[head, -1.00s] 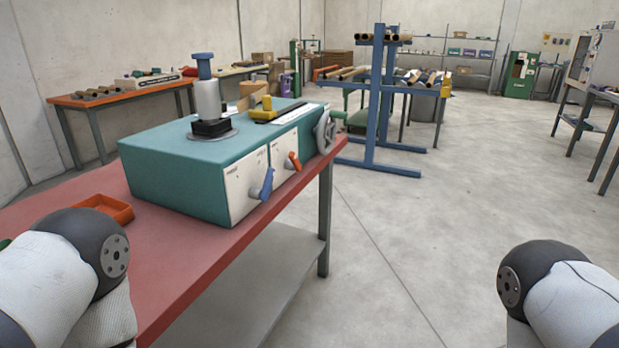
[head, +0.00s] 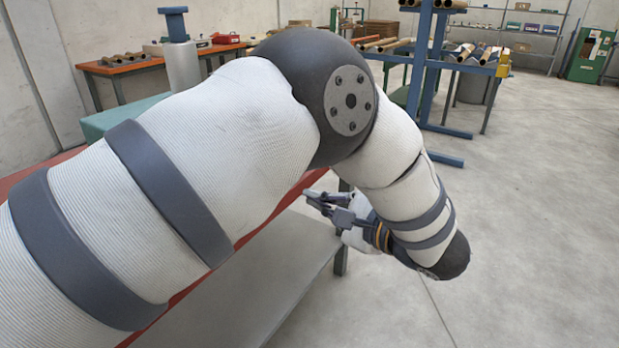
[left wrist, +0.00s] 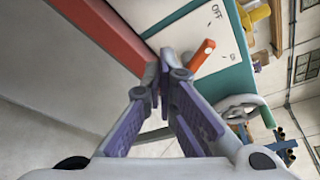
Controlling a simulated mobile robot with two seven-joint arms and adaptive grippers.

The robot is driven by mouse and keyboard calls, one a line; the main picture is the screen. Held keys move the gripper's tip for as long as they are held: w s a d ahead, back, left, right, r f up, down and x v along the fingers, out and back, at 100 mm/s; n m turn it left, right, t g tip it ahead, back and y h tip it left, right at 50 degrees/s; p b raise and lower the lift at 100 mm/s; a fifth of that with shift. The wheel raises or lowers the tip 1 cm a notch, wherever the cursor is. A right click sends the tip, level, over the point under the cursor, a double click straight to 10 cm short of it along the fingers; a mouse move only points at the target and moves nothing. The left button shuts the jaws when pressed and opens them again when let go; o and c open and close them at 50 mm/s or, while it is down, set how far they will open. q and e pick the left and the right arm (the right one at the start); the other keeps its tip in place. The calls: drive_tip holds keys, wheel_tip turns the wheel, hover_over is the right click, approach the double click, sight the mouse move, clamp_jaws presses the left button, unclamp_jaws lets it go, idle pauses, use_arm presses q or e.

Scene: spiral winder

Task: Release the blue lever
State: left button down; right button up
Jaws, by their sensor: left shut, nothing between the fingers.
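The blue lever is in neither view now; my left arm covers most of the machine's front in the head view. The teal machine (head: 112,117) shows only as a corner behind that arm. In the left wrist view its white front panel (left wrist: 203,28) carries an orange lever (left wrist: 202,55) and the word OFF. My left gripper (head: 312,196) is beside the bench's front edge. It also shows in the left wrist view (left wrist: 164,72), shut and empty, its tips left of the orange lever with no clear contact. My right gripper is out of view.
The red bench edge (left wrist: 100,30) runs close beside the left fingers, with a grey lower shelf (head: 245,300) below. A handwheel (left wrist: 240,108) sticks out past the machine's end. A blue rack (head: 433,70) stands behind. The floor at the right is open.

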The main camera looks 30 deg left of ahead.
use_arm(q)
drive_tip(key=a+p, duration=0.2)
drive_tip(key=a, duration=0.7)
drive_tip(key=shift+s+a+r, duration=0.15)
drive_tip(key=shift+a+r, duration=0.1)
drive_tip(key=shift+r, duration=0.05)
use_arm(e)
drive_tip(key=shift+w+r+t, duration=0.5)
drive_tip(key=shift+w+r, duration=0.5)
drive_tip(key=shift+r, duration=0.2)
